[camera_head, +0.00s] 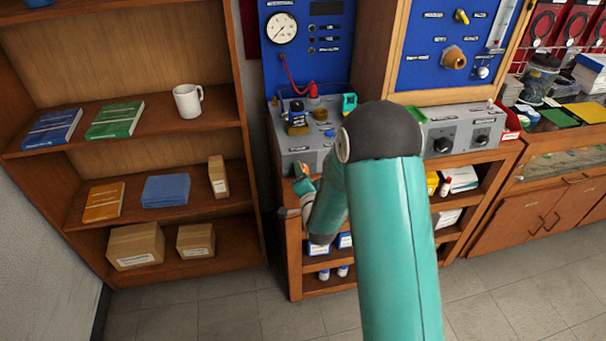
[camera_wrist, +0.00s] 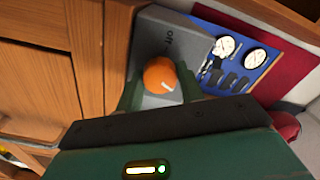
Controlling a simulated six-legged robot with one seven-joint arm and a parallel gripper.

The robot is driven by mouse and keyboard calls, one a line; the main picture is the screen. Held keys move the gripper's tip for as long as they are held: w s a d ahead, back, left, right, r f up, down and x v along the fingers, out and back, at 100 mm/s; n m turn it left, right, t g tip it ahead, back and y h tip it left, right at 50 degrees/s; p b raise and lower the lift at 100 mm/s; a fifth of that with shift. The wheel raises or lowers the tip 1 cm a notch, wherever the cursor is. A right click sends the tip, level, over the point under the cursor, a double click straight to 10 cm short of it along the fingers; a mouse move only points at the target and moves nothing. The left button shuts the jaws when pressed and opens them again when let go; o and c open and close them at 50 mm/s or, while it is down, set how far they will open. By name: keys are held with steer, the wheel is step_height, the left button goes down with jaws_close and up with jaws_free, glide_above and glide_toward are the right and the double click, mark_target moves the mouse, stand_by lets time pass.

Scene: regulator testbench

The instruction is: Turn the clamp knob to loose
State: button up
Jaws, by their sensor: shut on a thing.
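An orange knob (camera_wrist: 159,75) with a white pointer line sits on a grey panel (camera_wrist: 151,40) in the wrist view. Lettering on the panel beside it looks like "off"; I cannot tell from the pictures whether this is the clamp knob. My gripper (camera_wrist: 161,88) has its two green fingers on either side of the knob, shut on it. The pointer line slants toward the right in that view. In the head view my gripper (camera_head: 303,184) is at the front of the grey bench unit (camera_head: 303,141), partly hidden by my arm. The regulator (camera_head: 297,122) stands on top of this unit.
A blue gauge panel (camera_head: 308,60) rises behind the unit, with a red hose at its base. A second grey unit with black knobs (camera_head: 442,146) is to the right. A wooden shelf (camera_head: 160,130) stands close on the left. Floor (camera_head: 230,312) in front is clear.

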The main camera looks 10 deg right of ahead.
steer(key=n, duration=2.3)
steer(key=shift+s, duration=0.1)
steer(key=shift+n, duration=0.3)
steer(key=o, duration=0.7)
steer(key=s, duration=1.3)
steer(key=shift+s, duration=0.35)
